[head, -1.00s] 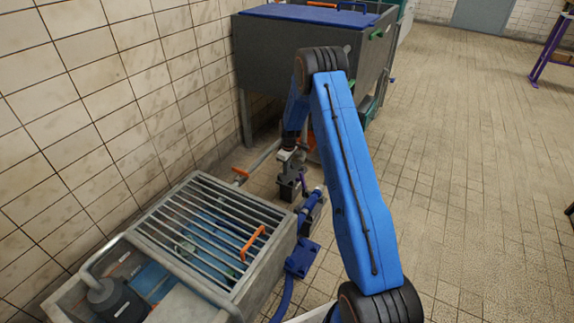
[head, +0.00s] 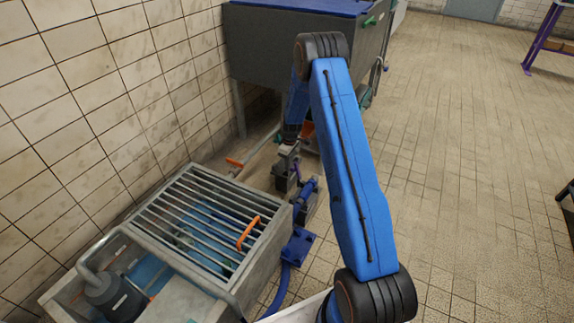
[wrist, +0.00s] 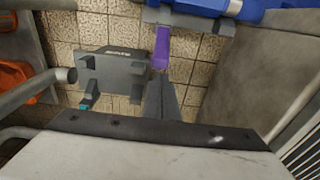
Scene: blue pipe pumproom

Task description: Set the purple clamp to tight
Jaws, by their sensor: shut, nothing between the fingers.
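The purple clamp's lever (wrist: 162,48) shows at the top centre of the wrist view, pointing down from a grey bracket beside a blue pipe (wrist: 205,5). My gripper (wrist: 162,85) is shut and empty, its fingertips just below the lever's free end in that view. I cannot tell whether they touch. In the head view my gripper (head: 288,151) hangs at the end of the blue arm above the low pipework. The clamp is small and partly hidden there, near the blue pipe (head: 305,194).
A grey plate (wrist: 113,72) stands left of my fingers in the wrist view. A barred basin (head: 165,262) with an orange handle (head: 248,233) lies at the front left. A large grey tank (head: 300,45) stands behind. The tiled floor at right (head: 460,170) is open.

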